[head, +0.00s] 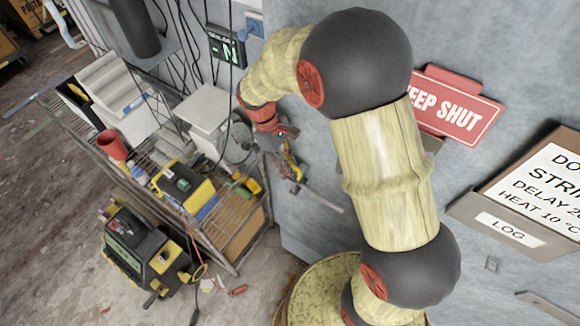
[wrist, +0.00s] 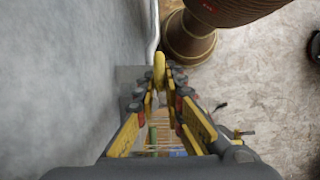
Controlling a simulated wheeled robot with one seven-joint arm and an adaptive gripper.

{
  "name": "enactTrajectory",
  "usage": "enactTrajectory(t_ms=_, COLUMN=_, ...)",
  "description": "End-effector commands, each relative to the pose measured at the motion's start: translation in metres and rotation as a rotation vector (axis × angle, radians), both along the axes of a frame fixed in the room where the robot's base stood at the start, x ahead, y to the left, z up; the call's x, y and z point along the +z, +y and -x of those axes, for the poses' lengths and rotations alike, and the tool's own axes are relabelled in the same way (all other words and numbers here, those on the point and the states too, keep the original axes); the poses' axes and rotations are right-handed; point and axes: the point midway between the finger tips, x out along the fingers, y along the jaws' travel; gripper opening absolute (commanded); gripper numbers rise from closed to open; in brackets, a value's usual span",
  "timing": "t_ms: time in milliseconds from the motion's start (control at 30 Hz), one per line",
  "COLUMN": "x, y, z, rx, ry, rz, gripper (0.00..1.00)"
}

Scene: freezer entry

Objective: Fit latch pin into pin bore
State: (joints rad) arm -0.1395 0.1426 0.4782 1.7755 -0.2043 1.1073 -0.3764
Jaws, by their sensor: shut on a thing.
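My gripper (wrist: 163,82) is shut on a small yellow rounded piece (wrist: 159,68), which I take to be the latch pin's head. The rest of the pin is hidden behind it and the fingers. The pin bore cannot be made out in either view.
A wire cart (head: 225,215) with a red cup (head: 112,145), a yellow-black device (head: 187,188) and boxes stands left of my gripper. A yellow-black machine (head: 145,250) is on the floor. A red sign (head: 455,107) and a log board (head: 535,195) are on the right.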

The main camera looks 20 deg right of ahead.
Motion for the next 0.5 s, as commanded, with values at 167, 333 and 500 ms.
enactTrajectory(t_ms=167, x=-0.004, y=0.0, z=-0.0001, rx=0.0, ry=0.0, rz=0.0, gripper=0.0)
enactTrajectory(t_ms=333, x=-0.0075, y=0.0, z=-0.0001, rx=0.0, ry=0.0, rz=0.0, gripper=0.0)
enactTrajectory(t_ms=500, x=-0.0109, y=0.0, z=-0.0001, rx=0.0, ry=0.0, rz=0.0, gripper=0.0)
